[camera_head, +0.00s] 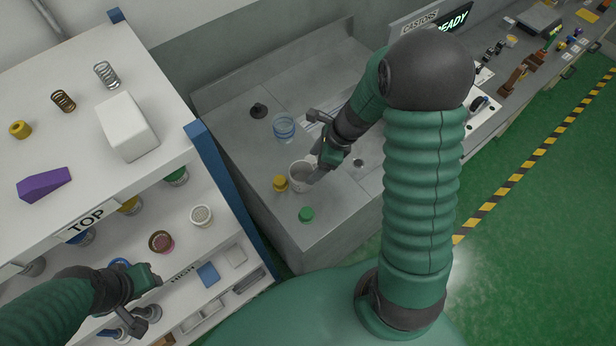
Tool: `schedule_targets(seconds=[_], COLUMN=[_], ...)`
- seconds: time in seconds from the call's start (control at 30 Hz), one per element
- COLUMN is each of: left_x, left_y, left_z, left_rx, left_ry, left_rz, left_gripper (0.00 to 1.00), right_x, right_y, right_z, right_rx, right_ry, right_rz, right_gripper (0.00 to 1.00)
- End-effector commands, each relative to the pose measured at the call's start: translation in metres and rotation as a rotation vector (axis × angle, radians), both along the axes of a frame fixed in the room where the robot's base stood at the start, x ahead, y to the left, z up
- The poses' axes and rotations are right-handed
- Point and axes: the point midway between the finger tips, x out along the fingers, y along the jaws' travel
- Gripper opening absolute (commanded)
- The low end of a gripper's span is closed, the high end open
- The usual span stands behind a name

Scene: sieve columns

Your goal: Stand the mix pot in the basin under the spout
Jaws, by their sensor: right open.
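A white pot (299,178), which looks like the mix pot, stands on the grey counter (255,165). My right gripper (319,172) is open at the pot's right rim; whether it touches the pot cannot be told. Part of a pale slotted area (311,129), possibly the basin, shows behind my right wrist. My right arm covers much of that area, and I cannot make out the spout.
A clear blue-banded cup (284,128), a black knobbed piece (258,110), a yellow piece (281,184) and a green piece (306,214) stand around the pot. The white shelf (85,155) at left holds springs, blocks and several jars. A bench with small parts runs right.

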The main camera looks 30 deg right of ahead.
Motion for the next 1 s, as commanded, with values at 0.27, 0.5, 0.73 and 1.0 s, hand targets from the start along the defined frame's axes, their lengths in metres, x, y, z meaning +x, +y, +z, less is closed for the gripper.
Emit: schedule_targets(seconds=[0.27,0.5,0.73,1.0], left_x=[0.0,0.0,0.0,0.0], left_y=[0.001,0.001,0.0,0.001], left_z=[-0.005,-0.007,-0.007,-0.007], left_rx=[0.0,0.0,0.0,0.0], left_ry=[0.0,-0.001,-0.001,-0.001], left_rz=[0.002,0.002,0.001,0.001], left_gripper=[0.36,0.36,0.36,0.36], right_x=[0.008,0.016,0.015,0.015], right_y=[0.024,0.025,0.026,0.027], right_z=[-0.039,-0.06,-0.058,-0.058], right_rx=[-0.003,-0.002,-0.004,-0.006], right_ry=[0.015,0.007,0.006,0.007], right_rz=[0.006,0.002,0.0,0.001], right_gripper=[0.72,0.72,0.62,0.27])
